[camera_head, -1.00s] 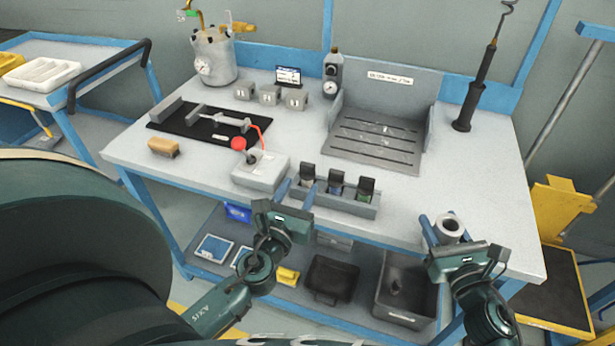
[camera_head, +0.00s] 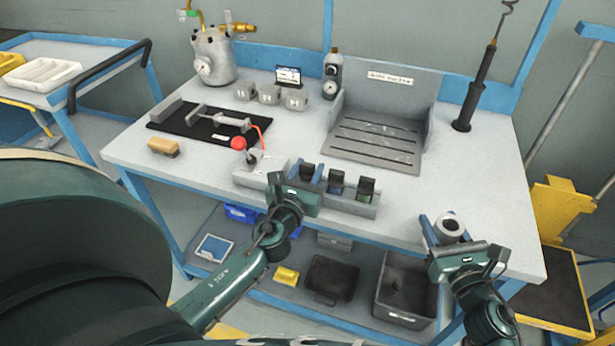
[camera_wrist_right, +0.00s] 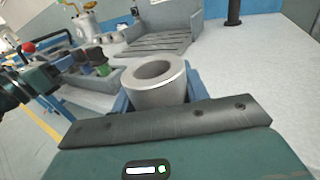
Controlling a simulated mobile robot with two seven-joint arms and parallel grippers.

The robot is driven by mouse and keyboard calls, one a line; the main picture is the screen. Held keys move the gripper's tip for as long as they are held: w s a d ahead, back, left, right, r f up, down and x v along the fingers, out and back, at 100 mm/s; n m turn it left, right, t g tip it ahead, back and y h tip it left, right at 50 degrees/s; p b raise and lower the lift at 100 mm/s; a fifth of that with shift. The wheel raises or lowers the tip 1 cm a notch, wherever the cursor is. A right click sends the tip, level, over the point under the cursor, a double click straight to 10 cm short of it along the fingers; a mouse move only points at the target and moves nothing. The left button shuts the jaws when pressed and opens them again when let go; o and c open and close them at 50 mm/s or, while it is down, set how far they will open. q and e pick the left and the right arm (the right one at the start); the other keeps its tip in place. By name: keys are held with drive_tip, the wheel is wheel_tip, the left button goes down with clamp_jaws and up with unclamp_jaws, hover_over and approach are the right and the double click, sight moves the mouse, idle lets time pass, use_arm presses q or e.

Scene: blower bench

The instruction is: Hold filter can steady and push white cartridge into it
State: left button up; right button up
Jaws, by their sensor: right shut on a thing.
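The filter can (camera_head: 451,225) is a short grey open-topped cylinder over the right front part of the bench. My right gripper (camera_head: 446,232) is shut on it and holds it upright with the opening up. In the right wrist view the can (camera_wrist_right: 156,88) sits between the blue fingers, and its bore looks empty. I cannot tell whether its base touches the bench. My left gripper (camera_head: 296,174) is at the front of the bench, at the left end of a grey rack, well left of the can. Its blue fingers look spread and empty. I cannot make out a white cartridge.
The grey rack (camera_head: 350,207) holds several dark-topped pieces near my left gripper. A grey box with a red ball (camera_head: 238,143) is close behind it. A slotted metal tray (camera_head: 372,145) stands further back. The bench between rack and can is clear.

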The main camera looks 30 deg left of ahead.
use_arm(q)
drive_tip(key=c, duration=0.5)
drive_tip(key=shift+o, duration=0.2)
wheel_tip(320, 180, up, 9)
drive_tip(key=shift+d+r, duration=0.1)
drive_tip(key=shift+r, duration=0.05)
drive_tip(key=d+r+m+h, duration=0.2)
drive_tip(key=d+r+h, duration=0.1)
drive_tip(key=d, duration=1.2)
drive_tip(key=w+d+r+m+h, duration=0.1)
drive_tip(key=d+h, duration=0.4)
drive_tip(key=d, duration=1)
drive_tip(key=shift+d+r+m, duration=0.15)
drive_tip(key=shift+r+m, duration=0.75)
drive_tip(key=shift+m, duration=0.2)
